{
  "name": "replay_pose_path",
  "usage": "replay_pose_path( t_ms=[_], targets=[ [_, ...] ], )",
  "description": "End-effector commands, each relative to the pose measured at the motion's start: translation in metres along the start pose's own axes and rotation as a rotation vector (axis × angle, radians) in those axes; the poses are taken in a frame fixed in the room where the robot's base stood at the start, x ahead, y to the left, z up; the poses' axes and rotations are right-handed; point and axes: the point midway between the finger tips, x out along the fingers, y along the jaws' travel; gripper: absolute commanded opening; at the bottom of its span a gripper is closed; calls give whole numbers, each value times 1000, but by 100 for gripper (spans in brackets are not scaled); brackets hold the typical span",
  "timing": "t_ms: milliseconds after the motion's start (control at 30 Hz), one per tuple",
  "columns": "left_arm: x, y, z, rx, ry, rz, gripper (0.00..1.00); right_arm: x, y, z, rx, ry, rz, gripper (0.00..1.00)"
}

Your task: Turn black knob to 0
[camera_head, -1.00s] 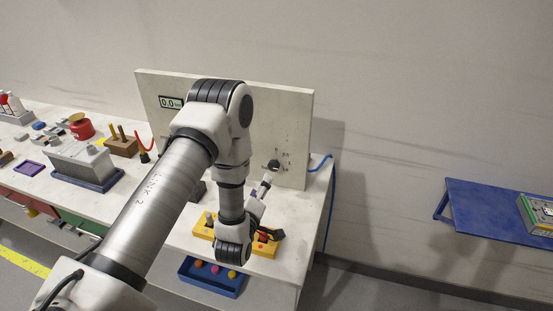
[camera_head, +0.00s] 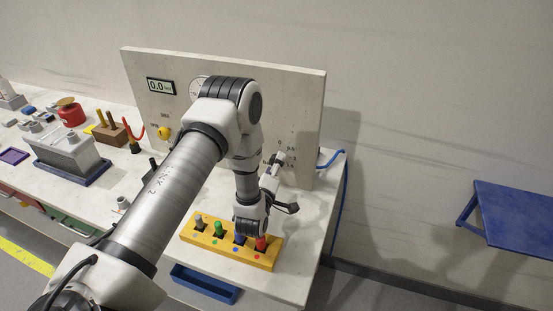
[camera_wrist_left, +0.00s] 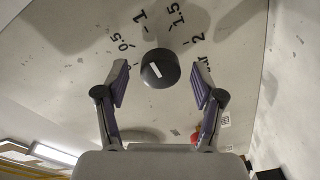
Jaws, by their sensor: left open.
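The black knob (camera_wrist_left: 160,68) with a white pointer line is on the pale panel in the left wrist view. Printed numbers 0.5, 1, 1.5 and 2 curve around its upper side; which mark the pointer lines up with I cannot tell. My left gripper (camera_wrist_left: 161,84) is open, its two purple-padded fingers on either side of the knob with gaps visible. My right gripper is not in view.
The upright panel (camera_head: 290,95) carries a display reading 0.0 (camera_head: 160,86) and a yellow knob (camera_head: 163,133). A yellow block (camera_head: 215,242) with coloured levers stands below my left arm. A blue cable (camera_head: 330,158) is at the right. A blue shelf (camera_head: 515,215) is farther right.

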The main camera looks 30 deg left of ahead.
Motion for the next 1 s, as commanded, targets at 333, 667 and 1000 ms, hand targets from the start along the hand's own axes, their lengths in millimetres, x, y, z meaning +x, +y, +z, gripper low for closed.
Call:
replay_pose_path(
  t_ms=[333,667,1000],
  targets=[
    [20,-1,0,0,-1,-2,68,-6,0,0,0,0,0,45],
    [19,-1,0,0,0,-2,8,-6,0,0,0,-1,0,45],
    [19,-2,1,-45,-2,-5,7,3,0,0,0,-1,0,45]
  ],
)
